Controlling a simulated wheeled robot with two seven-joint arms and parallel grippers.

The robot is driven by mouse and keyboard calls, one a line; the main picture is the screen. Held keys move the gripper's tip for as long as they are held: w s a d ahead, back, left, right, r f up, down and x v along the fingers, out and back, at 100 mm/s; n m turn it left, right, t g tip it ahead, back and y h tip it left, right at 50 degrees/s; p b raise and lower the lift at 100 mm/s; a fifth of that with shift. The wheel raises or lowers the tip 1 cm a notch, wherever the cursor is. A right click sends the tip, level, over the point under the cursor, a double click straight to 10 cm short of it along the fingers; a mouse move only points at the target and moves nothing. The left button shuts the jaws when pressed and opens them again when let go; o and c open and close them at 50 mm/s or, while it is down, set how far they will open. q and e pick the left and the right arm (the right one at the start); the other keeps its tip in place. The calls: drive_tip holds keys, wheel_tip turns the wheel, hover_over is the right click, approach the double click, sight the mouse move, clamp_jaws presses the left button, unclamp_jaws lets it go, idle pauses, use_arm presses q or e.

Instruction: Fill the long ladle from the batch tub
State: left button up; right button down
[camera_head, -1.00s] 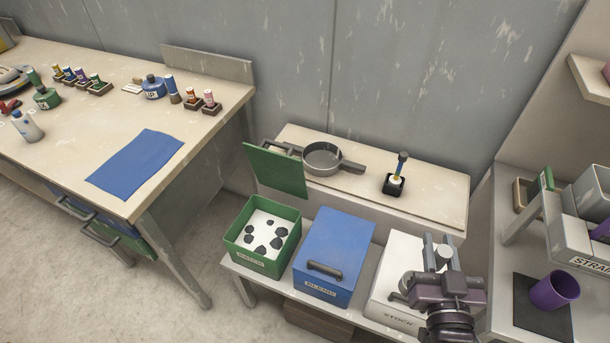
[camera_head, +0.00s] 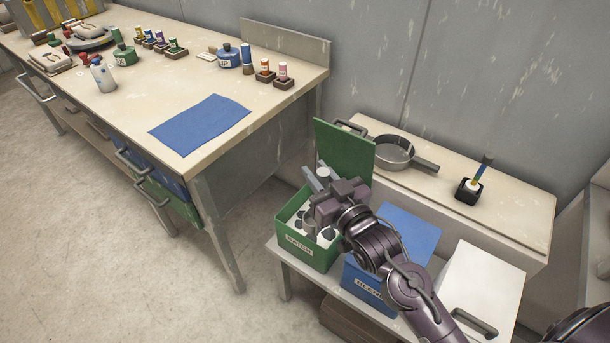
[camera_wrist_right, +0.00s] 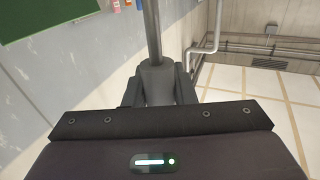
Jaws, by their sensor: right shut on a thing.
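The green batch tub (camera_head: 306,255), labelled BATCH, stands at the left end of the low bench with its green lid (camera_head: 345,150) raised behind it. White contents with dark patches show inside. My right gripper (camera_head: 320,182) is over the tub and hides part of its opening. It is shut on the grey handle of the long ladle, which shows as a rod (camera_wrist_right: 151,30) between the fingers in the right wrist view. I cannot make out the ladle's cup clearly or tell whether it holds anything. My left gripper is not in view.
A blue blend tub (camera_head: 411,228) stands beside the batch tub, partly behind my right arm. A closed white tub (camera_head: 487,280) is further right. On the shelf behind are a grey pan (camera_head: 394,153) and a small black holder (camera_head: 468,191). A blue mat (camera_head: 200,123) lies on the left table.

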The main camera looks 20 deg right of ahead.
use_arm(q)
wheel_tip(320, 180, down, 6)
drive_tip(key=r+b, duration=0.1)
drive_tip(key=b, duration=0.3)
use_arm(e)
drive_tip(key=w+f, duration=0.2)
drive_tip(key=w, duration=0.4)
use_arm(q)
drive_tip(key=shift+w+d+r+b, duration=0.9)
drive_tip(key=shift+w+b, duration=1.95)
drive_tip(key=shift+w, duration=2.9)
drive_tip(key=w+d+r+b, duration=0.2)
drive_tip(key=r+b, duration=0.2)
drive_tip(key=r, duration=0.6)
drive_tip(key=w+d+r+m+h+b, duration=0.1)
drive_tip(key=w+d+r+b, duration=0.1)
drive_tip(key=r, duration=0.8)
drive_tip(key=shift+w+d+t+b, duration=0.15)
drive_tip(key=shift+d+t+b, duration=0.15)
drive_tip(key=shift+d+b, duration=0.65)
use_arm(e)
wheel_tip(320, 180, down, 21)
drive_tip(key=w+d, duration=0.1)
drive_tip(key=shift+r+n+g+y, duration=0.2)
drive_tip(key=shift+n+g+y, duration=0.1)
drive_tip(key=shift+n+y, duration=0.1)
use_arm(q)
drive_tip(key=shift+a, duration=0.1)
use_arm(e)
drive_tip(key=shift+w, duration=0.1)
